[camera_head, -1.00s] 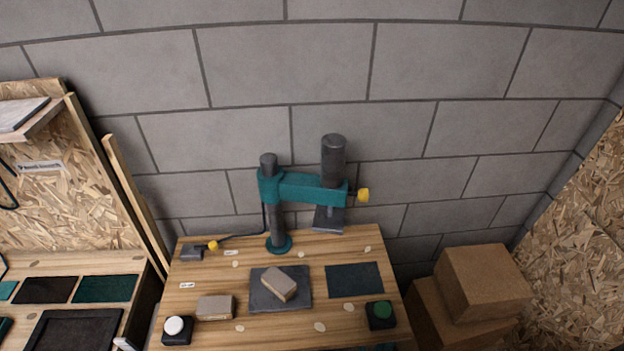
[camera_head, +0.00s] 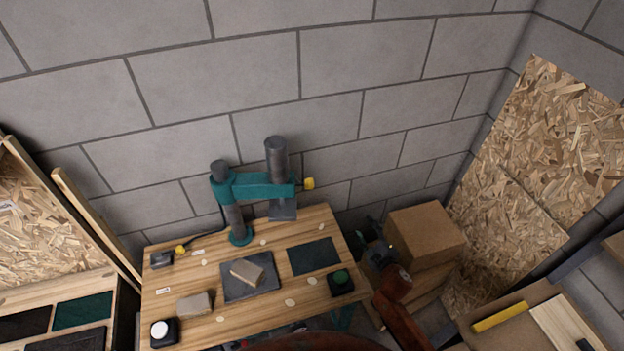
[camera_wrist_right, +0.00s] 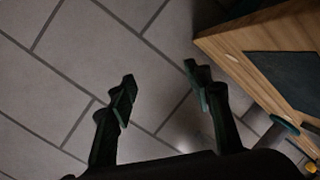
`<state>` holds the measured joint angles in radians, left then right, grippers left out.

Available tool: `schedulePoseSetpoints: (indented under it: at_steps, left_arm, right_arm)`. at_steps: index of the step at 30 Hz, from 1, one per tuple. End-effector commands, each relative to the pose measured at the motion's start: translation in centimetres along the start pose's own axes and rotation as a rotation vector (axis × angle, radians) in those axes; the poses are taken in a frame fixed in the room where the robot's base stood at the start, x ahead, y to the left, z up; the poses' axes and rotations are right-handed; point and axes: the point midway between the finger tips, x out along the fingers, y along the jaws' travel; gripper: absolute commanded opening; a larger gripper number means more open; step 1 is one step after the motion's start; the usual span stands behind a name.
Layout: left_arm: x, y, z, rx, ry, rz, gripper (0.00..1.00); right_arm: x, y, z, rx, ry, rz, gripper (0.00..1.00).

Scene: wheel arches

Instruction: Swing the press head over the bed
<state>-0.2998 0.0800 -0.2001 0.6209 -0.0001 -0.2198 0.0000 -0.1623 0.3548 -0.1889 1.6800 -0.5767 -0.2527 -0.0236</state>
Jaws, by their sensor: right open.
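The press has a dark post with a teal arm (camera_head: 262,184) at the back of the wooden table. Its dark cylindrical head (camera_head: 277,158) hangs at the arm's right end, near the back edge, with a yellow knob (camera_head: 309,183) on its right side. The dark square bed (camera_head: 237,288) lies mid-table with a tan block (camera_head: 247,271) on it; the head is behind it, not over it. My right gripper (camera_head: 368,237) is right of the table, apart from the press. In the right wrist view the gripper (camera_wrist_right: 160,85) is open and empty. My left gripper is not clearly visible.
A green button (camera_head: 341,278), a white button (camera_head: 160,330), a second block (camera_head: 196,303) and a dark mat (camera_head: 314,256) are on the table. Cardboard boxes (camera_head: 428,236) stand at the right, close to my right arm. A block wall is behind the table.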

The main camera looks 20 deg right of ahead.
Motion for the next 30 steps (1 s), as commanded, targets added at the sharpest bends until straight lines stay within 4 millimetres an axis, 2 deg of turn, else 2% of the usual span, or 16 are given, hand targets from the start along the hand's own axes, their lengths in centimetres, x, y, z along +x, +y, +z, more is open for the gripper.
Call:
schedulePoseSetpoints:
  at_steps: [1,3,6,9,13,16,24,30]
  left_arm:
    - [-0.9,0.0,-0.1,0.0,0.0,0.0,0.4]
    - [-1.4,0.0,-0.1,0.0,-0.001,0.0,0.4]
    - [-2.0,-0.1,-0.2,0.0,0.0,0.0,0.4]
    - [-2.4,-0.1,-0.2,0.0,0.0,0.0,0.4]
    - [-2.6,-0.1,-0.2,0.0,0.0,0.0,0.4]
    - [-2.7,-0.1,-0.3,0.0,0.0,0.0,0.4]
    - [-3.4,-0.1,-0.4,0.0,0.001,0.0,0.4]
    - [-3.6,-0.1,-0.4,0.0,0.002,0.0,0.4]
  right_arm:
    - [0.9,3.4,-4.7,-0.117,0.124,0.038,0.46]
    - [1.2,6.0,-10.6,-0.276,0.29,0.071,0.46]
    - [0.7,7.4,-16.6,-0.463,0.468,0.088,0.46]
    - [0.0,7.6,-20.1,-0.589,0.583,0.087,0.46]
    - [-0.3,7.4,-22.1,-0.666,0.65,0.082,0.46]
    - [0.3,7.2,-22.8,-0.677,0.66,0.08,0.46]
    - [3.6,6.7,-25.4,-0.672,0.659,0.081,0.46]
    - [5.3,6.3,-26.5,-0.673,0.657,0.081,0.46]
